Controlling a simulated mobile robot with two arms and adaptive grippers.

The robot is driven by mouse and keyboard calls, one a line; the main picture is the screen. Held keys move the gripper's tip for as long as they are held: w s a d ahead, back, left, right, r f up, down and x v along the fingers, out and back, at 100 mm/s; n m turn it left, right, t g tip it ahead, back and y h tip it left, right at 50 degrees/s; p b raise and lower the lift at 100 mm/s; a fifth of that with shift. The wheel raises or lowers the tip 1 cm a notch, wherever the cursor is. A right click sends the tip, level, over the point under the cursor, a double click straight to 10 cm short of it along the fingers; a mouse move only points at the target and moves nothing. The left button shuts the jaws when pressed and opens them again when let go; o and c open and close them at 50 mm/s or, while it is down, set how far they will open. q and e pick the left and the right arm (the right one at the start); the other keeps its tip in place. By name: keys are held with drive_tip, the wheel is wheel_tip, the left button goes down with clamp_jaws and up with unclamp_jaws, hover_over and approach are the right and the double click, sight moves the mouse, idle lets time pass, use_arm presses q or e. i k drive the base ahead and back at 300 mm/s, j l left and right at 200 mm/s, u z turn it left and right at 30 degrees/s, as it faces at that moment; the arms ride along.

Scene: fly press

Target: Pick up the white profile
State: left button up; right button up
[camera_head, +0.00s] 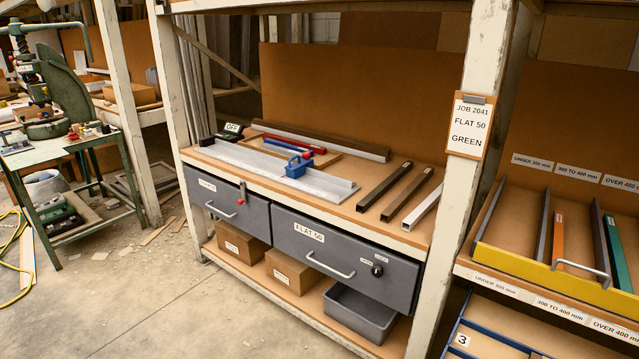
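The white profile (424,208) lies on the wooden bench top (372,218), near its right end, close to the white upright post. It is a straight length with a pale square end facing the front edge. A brown profile (407,197) lies just left of it, apart and roughly parallel. A dark brown profile (385,187) lies further left. Neither of my grippers shows in the head view.
A metal fence with a blue block (297,167) takes up the middle of the bench. Grey drawers (340,258) sit below. A white post (466,190) with a job card (469,127) stands right of the profiles. A yellow-fronted rack (535,272) holds several profiles.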

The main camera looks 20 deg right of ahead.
sight(414, 217)
drive_tip(key=i+j+u, duration=0.15)
drive_tip(key=i+u, duration=0.5)
drive_tip(key=i, duration=0.15)
drive_tip(key=i+z, duration=0.4)
drive_tip(key=i+j+z, duration=0.2)
drive_tip(key=i+z, duration=0.25)
